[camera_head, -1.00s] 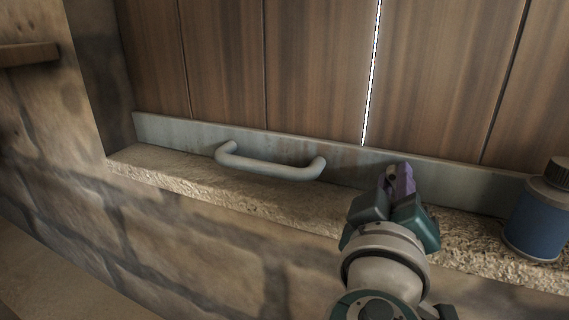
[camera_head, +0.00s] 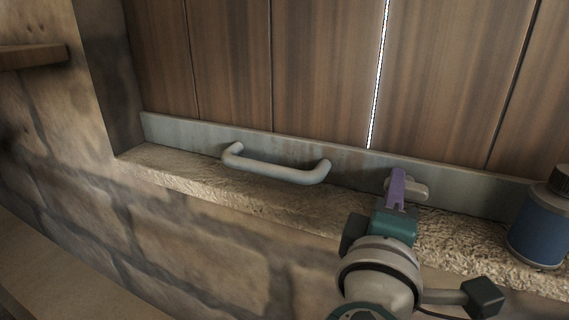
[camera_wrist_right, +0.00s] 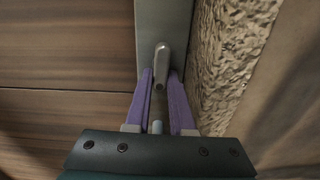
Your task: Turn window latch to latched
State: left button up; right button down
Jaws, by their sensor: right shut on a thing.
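The window latch (camera_head: 417,188) is a small light-grey rounded lever on the grey metal rail along the bottom of the window. In the right wrist view the latch (camera_wrist_right: 161,66) lies between the two purple fingertips, its long side pointing roughly along the fingers. My right gripper (camera_head: 399,180) is shut on the latch. In the head view its purple finger hides part of the latch, and the rounded end shows to the right of it. My left gripper is not in view.
A grey bar handle (camera_head: 275,170) is fixed to the rail (camera_head: 185,134) left of my right gripper. A blue bottle with a dark cap (camera_head: 540,230) stands on the rough stone sill (camera_head: 190,178) at the right. A wooden shelf (camera_head: 30,56) juts out at the far left.

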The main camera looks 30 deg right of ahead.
jog(key=shift+n, duration=0.3)
jog(key=c, duration=0.8)
grip_release()
